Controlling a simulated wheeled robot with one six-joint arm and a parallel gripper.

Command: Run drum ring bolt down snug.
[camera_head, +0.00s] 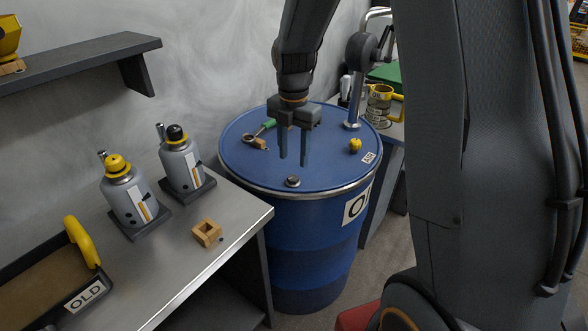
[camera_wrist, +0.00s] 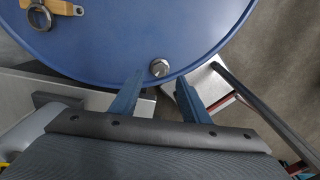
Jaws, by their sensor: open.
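The blue drum (camera_head: 320,215) stands upright beside the bench, with a silver ring (camera_head: 322,196) around its lid edge. A small dark metal bolt head (camera_head: 293,181) stands up near the lid's front edge. It also shows in the wrist view (camera_wrist: 160,68) as a faceted silver head, just beyond and between my fingertips. My gripper (camera_head: 294,162) points down, open and empty, over the lid behind the bolt head in the head view. The fingers appear apart from the bolt head. Its threads are hidden.
The left bench (camera_head: 185,265) holds two bottles (camera_head: 128,192), (camera_head: 180,160), a wooden block (camera_head: 207,232) and a tray (camera_head: 50,290).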

